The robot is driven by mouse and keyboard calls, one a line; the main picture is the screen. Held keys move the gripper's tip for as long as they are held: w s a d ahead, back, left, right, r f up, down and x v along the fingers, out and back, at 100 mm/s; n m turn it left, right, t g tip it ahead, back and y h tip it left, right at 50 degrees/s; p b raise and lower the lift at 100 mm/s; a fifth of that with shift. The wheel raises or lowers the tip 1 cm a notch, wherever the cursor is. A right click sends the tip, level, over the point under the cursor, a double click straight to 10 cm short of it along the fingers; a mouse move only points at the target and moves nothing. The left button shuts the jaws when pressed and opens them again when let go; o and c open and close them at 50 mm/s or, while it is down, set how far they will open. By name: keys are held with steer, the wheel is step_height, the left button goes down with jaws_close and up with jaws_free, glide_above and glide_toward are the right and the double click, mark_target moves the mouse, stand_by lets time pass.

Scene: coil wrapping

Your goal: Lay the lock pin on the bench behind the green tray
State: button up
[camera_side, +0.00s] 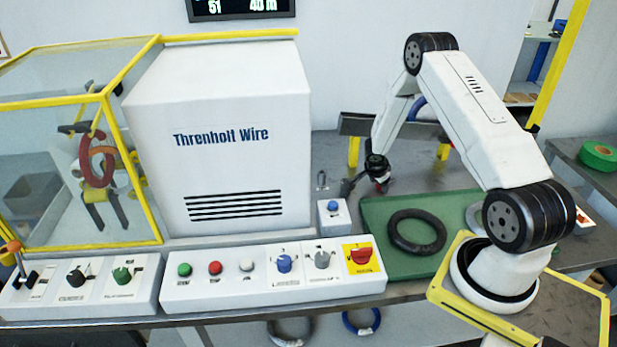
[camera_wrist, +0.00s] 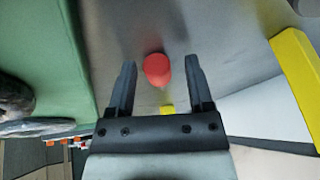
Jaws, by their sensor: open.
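The lock pin, seen as a red rounded end (camera_wrist: 157,69), is between the two fingers of my gripper (camera_wrist: 160,64) in the wrist view. The fingers are open, with a gap on each side of the pin. The grey bench (camera_wrist: 120,30) is behind it. The green tray (camera_wrist: 50,55) is to the left, apart from the pin. In the side view, a bit of red (camera_side: 382,187) shows under my dark gripper (camera_side: 378,178), by the back edge of the green tray (camera_side: 385,208). How the pin rests is hard to tell.
A black coil (camera_side: 416,232) lies in the tray. A small box with a blue button (camera_side: 333,207) stands left of the tray, beside the white machine (camera_side: 225,140). Yellow posts (camera_side: 353,152) stand at the bench's back. Grey bench is clear behind the tray.

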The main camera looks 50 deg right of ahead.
steer(key=shift+s, duration=0.1)
steer(key=shift+a+r, duration=0.25)
steer(key=shift+r, duration=0.45)
steer(key=v, duration=1)
steer(key=shift+r, duration=0.35)
steer(key=shift+a, duration=0.1)
steer(key=shift+a, duration=0.1)
steer(key=s+a+r+n+y, duration=0.1)
steer(key=s+a+r+n, duration=0.1)
steer(key=a+n, duration=0.5)
steer(key=s+a+r+n+t+y, duration=0.1)
steer(key=a+r+n, duration=0.4)
steer(key=a, duration=0.7)
steer(key=s+a+r+n+t+y, duration=0.1)
steer(key=s+a+r+n, duration=0.3)
steer(key=a+n, duration=0.5)
steer(key=shift+s+a+n+y, duration=0.3)
steer(key=shift+s+a+y, duration=0.2)
steer(key=shift+y, duration=0.4)
